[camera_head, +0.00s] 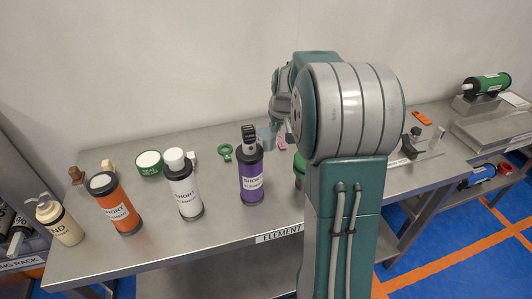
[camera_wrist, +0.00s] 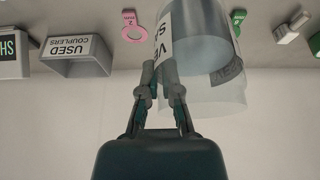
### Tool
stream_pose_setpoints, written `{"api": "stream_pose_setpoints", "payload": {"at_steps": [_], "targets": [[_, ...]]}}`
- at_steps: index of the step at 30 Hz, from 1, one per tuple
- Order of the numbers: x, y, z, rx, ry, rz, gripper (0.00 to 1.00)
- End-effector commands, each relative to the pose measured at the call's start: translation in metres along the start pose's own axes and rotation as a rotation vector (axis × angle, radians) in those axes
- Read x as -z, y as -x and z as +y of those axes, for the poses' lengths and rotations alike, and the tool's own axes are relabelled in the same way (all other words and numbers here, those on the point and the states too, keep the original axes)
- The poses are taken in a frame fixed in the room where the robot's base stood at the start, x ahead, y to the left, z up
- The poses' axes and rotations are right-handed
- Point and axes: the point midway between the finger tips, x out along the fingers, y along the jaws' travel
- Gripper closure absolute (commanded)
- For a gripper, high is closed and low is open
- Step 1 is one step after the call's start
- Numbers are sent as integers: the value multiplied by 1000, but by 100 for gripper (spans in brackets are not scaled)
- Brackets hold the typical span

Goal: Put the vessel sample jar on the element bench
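The vessel sample jar is a clear, bluish cylinder with a white label. In the wrist view the jar (camera_wrist: 205,45) runs off the top edge. My gripper (camera_wrist: 159,68) has its two fingers close together at the jar's left side, seemingly pinching its wall by the rim. In the head view only a pale part of the jar (camera_head: 265,138) shows behind the purple bottle, and my arm hides most of the gripper. The element bench (camera_head: 225,225) is the steel table with the "ELEMENT" label on its front edge. I cannot tell whether the jar touches the bench.
A purple bottle (camera_head: 252,180), white bottle (camera_head: 185,190), orange bottle (camera_head: 115,207) and green tape roll (camera_head: 149,164) stand on the bench. A green ring (camera_head: 226,152) lies near the jar. A used-couplers box (camera_wrist: 75,55) and pink ring (camera_wrist: 133,27) show in the wrist view.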

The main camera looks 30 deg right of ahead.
Motion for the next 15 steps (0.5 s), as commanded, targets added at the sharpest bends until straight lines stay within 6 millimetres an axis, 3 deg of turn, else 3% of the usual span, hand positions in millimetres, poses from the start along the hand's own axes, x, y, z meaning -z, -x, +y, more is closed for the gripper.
{"api": "stream_pose_setpoints", "payload": {"at_steps": [7, 15], "targets": [[-18, -43, -2, 1, 2, -6, 100], [-28, -67, -2, 1, 1, -4, 100]]}}
